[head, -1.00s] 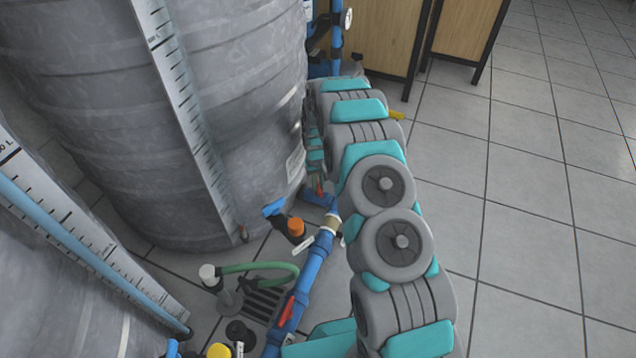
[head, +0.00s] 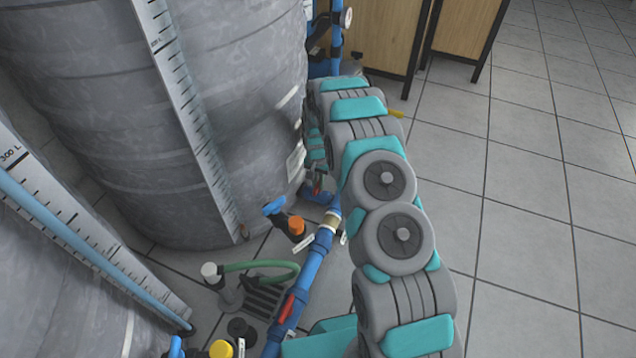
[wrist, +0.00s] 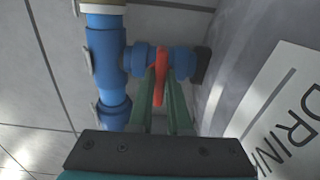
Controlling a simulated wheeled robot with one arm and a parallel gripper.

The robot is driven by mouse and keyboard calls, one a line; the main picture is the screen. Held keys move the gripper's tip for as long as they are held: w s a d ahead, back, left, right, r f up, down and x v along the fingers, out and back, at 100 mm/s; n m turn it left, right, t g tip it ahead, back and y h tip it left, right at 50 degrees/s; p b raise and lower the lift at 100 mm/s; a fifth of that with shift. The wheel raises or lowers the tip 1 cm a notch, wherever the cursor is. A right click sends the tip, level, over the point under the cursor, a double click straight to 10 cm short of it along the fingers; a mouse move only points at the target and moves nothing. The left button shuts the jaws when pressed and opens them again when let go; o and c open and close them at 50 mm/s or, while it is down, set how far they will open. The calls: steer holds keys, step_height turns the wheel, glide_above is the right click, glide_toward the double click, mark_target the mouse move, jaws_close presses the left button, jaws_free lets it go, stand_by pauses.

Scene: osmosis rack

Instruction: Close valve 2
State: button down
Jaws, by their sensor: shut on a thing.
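A red valve handle (wrist: 161,70) sits on a short blue side pipe (wrist: 138,57) that branches from a vertical-looking blue pipe (wrist: 107,60) in the wrist view. The handle appears to lie across the side pipe. My gripper (wrist: 160,82) has its two green fingers on either side of the handle and is shut on it. In the head view my gripper (head: 318,160) is down beside the large grey tank, partly hidden by my arm, with a bit of red by the blue pipe. No valve number is readable.
The large grey tank (head: 100,120) stands left of my arm. Another red handle (head: 287,307) is on the blue floor pipe (head: 318,262) near an orange-capped fitting (head: 297,225). A label (wrist: 285,115) is right of the valve. Tiled floor (head: 530,220) is clear at right.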

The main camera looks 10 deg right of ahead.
stand_by(0.4)
steer(key=c, duration=0.9)
jaws_free()
steer(key=shift+o, duration=0.2)
steer(key=shift+r, duration=0.15)
steer(key=shift+r, duration=3.8)
steer(key=shift+r, duration=0.1)
steer(key=s+r+n+p, duration=0.2)
steer(key=s+r, duration=0.8)
steer(key=r, duration=0.4)
steer(key=s+r+n+p, duration=0.1)
steer(key=s+r+p, duration=0.1)
steer(key=s+r, duration=0.95)
steer(key=s+r+n+g+p, duration=0.1)
steer(key=s+r, duration=0.5)
steer(key=s, duration=0.7)
steer(key=s+r+n+p, duration=0.1)
steer(key=s+r+n, duration=0.1)
steer(key=s+r, duration=0.5)
steer(key=s, duration=0.6)
steer(key=shift+s+d+n+g+p, duration=0.2)
steer(key=shift+n+g+p, duration=0.1)
steer(key=shift+g+p, duration=0.1)
